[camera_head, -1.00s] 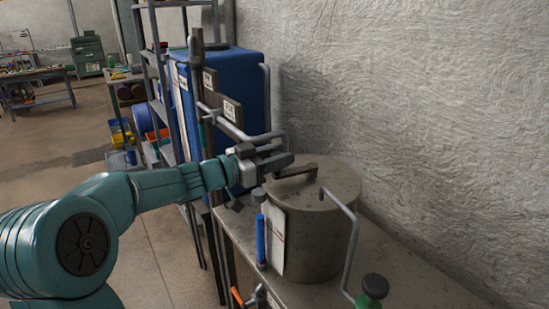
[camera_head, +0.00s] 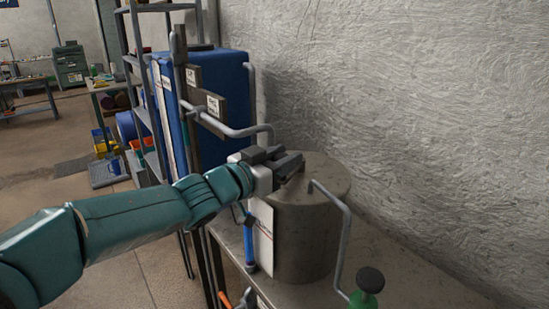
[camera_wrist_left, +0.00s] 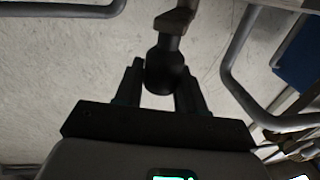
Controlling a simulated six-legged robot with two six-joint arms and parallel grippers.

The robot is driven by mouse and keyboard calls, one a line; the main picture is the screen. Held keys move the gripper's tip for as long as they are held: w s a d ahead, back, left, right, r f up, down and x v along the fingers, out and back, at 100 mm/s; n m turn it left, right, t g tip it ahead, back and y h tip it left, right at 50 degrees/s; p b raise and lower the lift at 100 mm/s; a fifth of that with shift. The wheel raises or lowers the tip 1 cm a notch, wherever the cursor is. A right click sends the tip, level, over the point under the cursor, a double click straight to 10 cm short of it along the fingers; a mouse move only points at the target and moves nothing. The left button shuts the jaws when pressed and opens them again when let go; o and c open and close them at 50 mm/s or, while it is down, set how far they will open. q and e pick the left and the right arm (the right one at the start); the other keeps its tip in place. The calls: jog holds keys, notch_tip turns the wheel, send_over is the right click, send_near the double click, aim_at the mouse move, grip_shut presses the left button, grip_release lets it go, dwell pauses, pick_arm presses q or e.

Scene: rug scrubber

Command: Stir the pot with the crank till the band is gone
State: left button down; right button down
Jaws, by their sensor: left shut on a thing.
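The pot (camera_head: 305,240) is a grey-brown metal drum with a flat lid, standing on a bench against the wall. The crank lies across its lid and is mostly hidden behind my left gripper (camera_head: 290,163) in the head view. In the left wrist view the crank's dark round knob (camera_wrist_left: 165,72) sits between the fingers of my left gripper (camera_wrist_left: 163,85), which is shut on it. A blue upright tube (camera_head: 249,245) and a white label plate (camera_head: 263,232) are at the pot's left side. I cannot make out a band. My right gripper is not in view.
A bent grey pipe (camera_head: 346,235) rises close to the pot's right side, near a green thing with a dark knob (camera_head: 370,281). A blue cabinet (camera_head: 222,95) with grey pipes (camera_head: 237,132) stands behind. The rough wall (camera_head: 430,110) closes the right side.

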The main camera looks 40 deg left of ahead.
pick_arm(q)
jog(key=shift+w+d+f, duration=0.1)
jog(key=shift+w+d, duration=0.05)
jog(key=shift+d, duration=0.4)
jog(key=c, duration=0.8)
grip_release()
jog(key=shift+w, duration=0.1)
jog(key=s, duration=1.1)
jog(key=s+a, duration=0.1)
jog(key=s, duration=0.4)
jog(key=shift+s, duration=0.2)
